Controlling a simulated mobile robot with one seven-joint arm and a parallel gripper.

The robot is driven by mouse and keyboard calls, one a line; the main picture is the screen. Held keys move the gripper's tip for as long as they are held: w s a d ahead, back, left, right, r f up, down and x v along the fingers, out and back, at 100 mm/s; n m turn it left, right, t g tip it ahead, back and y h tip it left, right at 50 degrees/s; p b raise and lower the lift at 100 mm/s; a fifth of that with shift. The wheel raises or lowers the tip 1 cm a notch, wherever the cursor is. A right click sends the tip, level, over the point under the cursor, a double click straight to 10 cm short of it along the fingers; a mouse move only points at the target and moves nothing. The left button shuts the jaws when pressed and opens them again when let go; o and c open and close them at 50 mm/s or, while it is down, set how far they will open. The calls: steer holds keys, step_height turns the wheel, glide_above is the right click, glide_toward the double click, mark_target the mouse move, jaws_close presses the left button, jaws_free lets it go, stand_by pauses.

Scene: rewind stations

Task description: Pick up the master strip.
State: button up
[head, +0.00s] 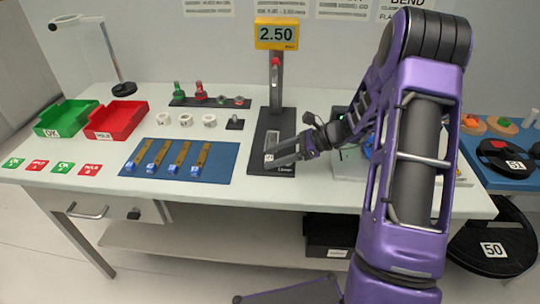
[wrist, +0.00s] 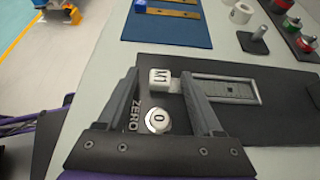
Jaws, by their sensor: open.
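The master strip (wrist: 228,90) is a grey metal strip with a white block marked M1 (wrist: 160,80) at its near end. It lies on the dark base of the gauge stand (head: 258,165). My gripper (wrist: 159,76) is open, with one finger on each side of the M1 block in the wrist view. I cannot tell whether the fingers touch it. In the head view my gripper (head: 270,158) is low over the front of the base and partly covers the strip (head: 274,140).
A round ZERO button (wrist: 158,121) sits between the fingers, nearer my palm. A blue mat (head: 222,165) with several brown strips lies left of the base. The gauge column with its 2.50 display (head: 276,34) rises behind. Green (head: 66,117) and red (head: 116,119) trays stand at left.

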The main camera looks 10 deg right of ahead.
steer(key=shift+a+f, duration=0.15)
steer(key=shift+a, duration=0.05)
jaws_close()
stand_by(0.3)
